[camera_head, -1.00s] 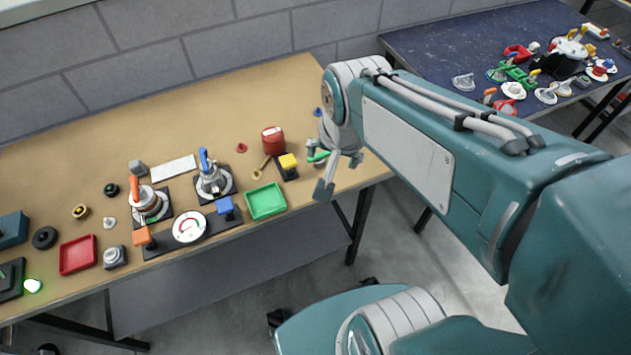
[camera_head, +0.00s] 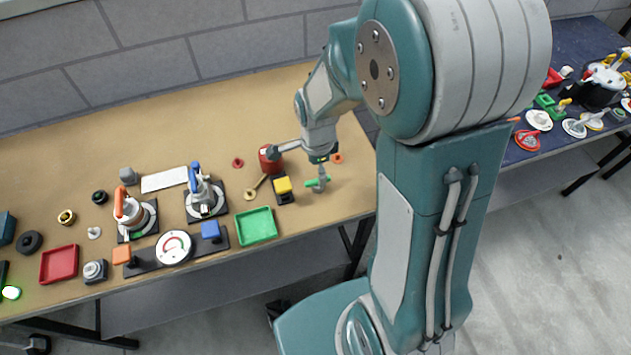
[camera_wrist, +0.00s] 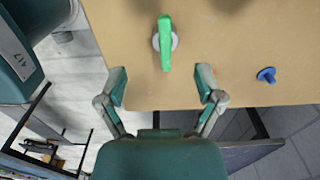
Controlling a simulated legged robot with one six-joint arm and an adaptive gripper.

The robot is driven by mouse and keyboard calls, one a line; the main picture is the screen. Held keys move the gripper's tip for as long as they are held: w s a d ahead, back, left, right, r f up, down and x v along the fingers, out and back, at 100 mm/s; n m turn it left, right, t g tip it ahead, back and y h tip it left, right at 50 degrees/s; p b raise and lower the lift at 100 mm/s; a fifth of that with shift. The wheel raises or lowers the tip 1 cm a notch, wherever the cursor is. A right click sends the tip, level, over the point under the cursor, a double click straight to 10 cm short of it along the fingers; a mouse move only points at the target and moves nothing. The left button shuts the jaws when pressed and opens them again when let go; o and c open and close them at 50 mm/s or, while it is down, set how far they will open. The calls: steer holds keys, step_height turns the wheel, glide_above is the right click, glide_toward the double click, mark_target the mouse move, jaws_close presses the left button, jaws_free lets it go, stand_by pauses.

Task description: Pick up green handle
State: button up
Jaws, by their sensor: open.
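The green handle (camera_head: 318,183) lies near the right end of the brown table in the head view. In the wrist view the green handle (camera_wrist: 165,42) sits on a round grey base, just beyond the fingertips. My gripper (camera_wrist: 162,84) is open and empty, with its two fingers spread wide on either side of the handle's line. The handle is ahead of the gap, not between the fingers. In the head view my wrist is over the table close to the handle, and it partly blocks the view there.
A yellow block (camera_head: 282,185) on a dark base and a red canister (camera_head: 269,158) stand left of the handle. A green tray (camera_head: 256,227) lies further left. A blue knob (camera_wrist: 266,75) is right of the handle in the wrist view. The table's edge passes beneath my fingers.

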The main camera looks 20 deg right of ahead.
mark_target(317, 179)
steer(key=shift+d+f, duration=0.2)
steer(key=shift+f, duration=0.4)
steer(key=shift+d+f, duration=0.15)
steer(key=shift+f, duration=0.45)
steer(key=f, duration=0.4)
steer(key=shift+w+a+f, duration=0.2)
steer(key=shift+w+a, duration=0.05)
steer(key=shift+w, duration=0.1)
steer(key=shift+d, duration=0.1)
jaws_close()
